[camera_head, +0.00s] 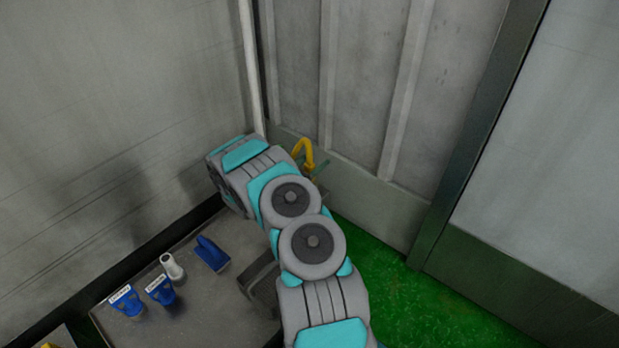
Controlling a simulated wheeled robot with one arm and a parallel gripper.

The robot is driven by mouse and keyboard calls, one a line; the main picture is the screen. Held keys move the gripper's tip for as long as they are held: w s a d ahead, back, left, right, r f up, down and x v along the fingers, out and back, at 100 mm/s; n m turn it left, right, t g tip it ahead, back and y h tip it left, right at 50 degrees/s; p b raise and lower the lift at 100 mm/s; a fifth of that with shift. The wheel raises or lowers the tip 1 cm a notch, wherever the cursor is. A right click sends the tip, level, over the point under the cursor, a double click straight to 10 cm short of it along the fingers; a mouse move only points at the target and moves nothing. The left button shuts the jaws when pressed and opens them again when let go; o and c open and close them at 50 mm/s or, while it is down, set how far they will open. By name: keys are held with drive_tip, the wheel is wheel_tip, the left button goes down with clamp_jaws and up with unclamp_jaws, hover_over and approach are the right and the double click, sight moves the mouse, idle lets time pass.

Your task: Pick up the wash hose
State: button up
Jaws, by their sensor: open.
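A bent yellow pipe-like piece (304,152) stands against the grey panel wall, just behind my arm. It may be part of the wash hose, but I cannot tell; its lower part is hidden by my arm. No full length of hose shows. My grey and teal arm reaches up from the bottom centre and bends to the left. My gripper is not visible and seems hidden by the arm links.
A grey tabletop (215,300) at lower left holds two labelled blue items (126,301), a white bottle-like item (172,266) and a blue brush-like item (211,254). A dark grey block-like shape (262,288) shows beside my arm. Green floor (420,305) is open at right.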

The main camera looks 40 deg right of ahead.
clamp_jaws()
idle(0.5)
idle(0.8)
